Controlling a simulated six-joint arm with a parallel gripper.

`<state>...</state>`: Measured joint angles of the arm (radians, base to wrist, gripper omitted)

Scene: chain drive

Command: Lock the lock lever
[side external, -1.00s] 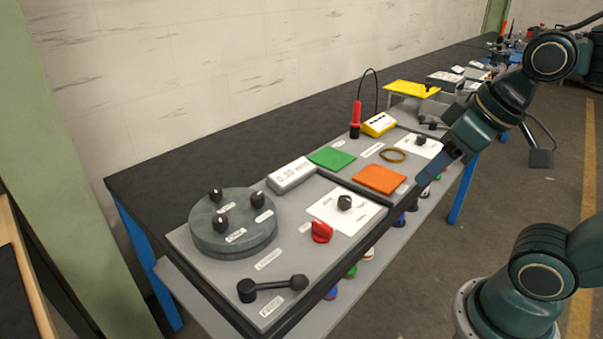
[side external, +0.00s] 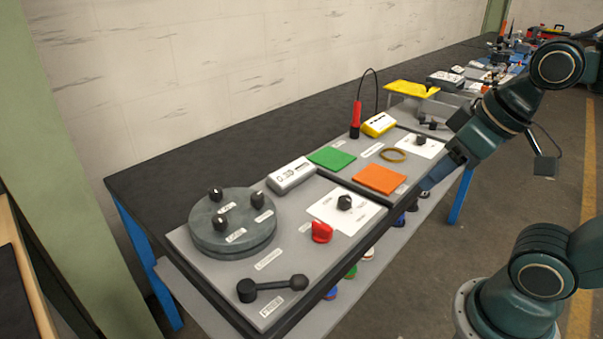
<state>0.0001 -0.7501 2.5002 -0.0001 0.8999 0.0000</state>
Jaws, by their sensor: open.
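The black lock lever (side external: 272,287) lies flat on the grey panel at the near end, with a round knob at each end. A label reading FREE sits just in front of it, and another label (side external: 268,260), too blurred to read surely, lies behind it. My gripper (side external: 436,180) is off the right edge of the panel, beyond the orange pad and well away from the lever. It is open and nothing shows between its fingers.
A round grey disc (side external: 233,240) with black knobs stands left of the lever. A red knob (side external: 321,231) and a black dial (side external: 344,202) are behind it. The air above the lever is clear.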

